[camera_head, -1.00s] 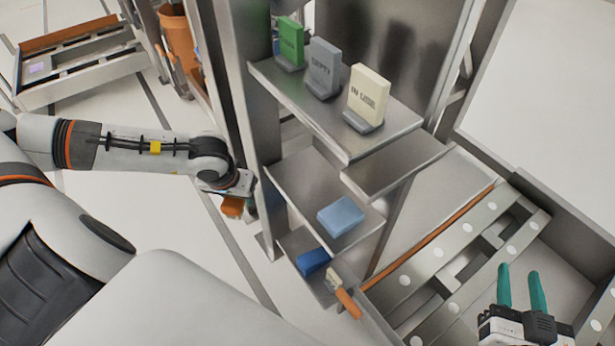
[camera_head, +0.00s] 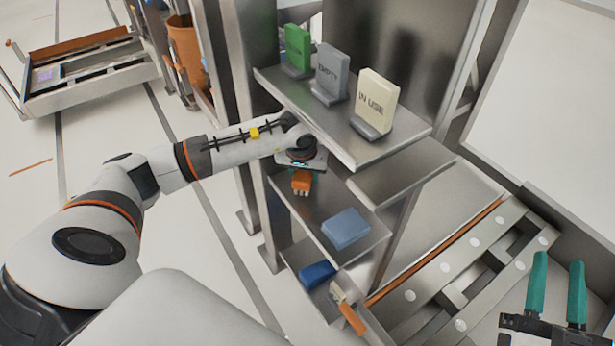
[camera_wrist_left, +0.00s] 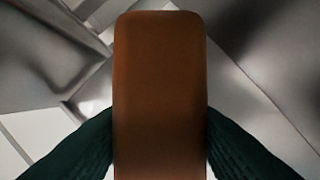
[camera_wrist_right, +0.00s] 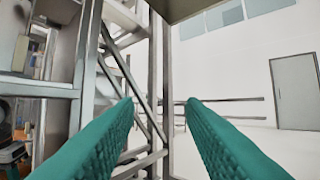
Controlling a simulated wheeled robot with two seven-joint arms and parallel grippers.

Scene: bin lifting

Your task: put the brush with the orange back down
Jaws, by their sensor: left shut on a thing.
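The brush with the orange back (camera_head: 301,181) is in my left gripper (camera_head: 300,170), over the left part of the middle shelf (camera_head: 325,212). Its pale bristles point down; I cannot tell whether they touch the shelf. In the left wrist view the orange back (camera_wrist_left: 160,90) fills the middle, with a dark green finger on each side. My right gripper (camera_head: 556,290) is open and empty at the lower right, and its two green fingers (camera_wrist_right: 160,115) stand apart in the right wrist view.
A light blue block (camera_head: 346,229) lies on the middle shelf, right of the brush. Below are a dark blue block (camera_head: 317,274) and an orange-handled brush (camera_head: 348,308). The upper shelf holds green (camera_head: 298,50), grey (camera_head: 331,73) and cream "IN USE" (camera_head: 376,102) signs.

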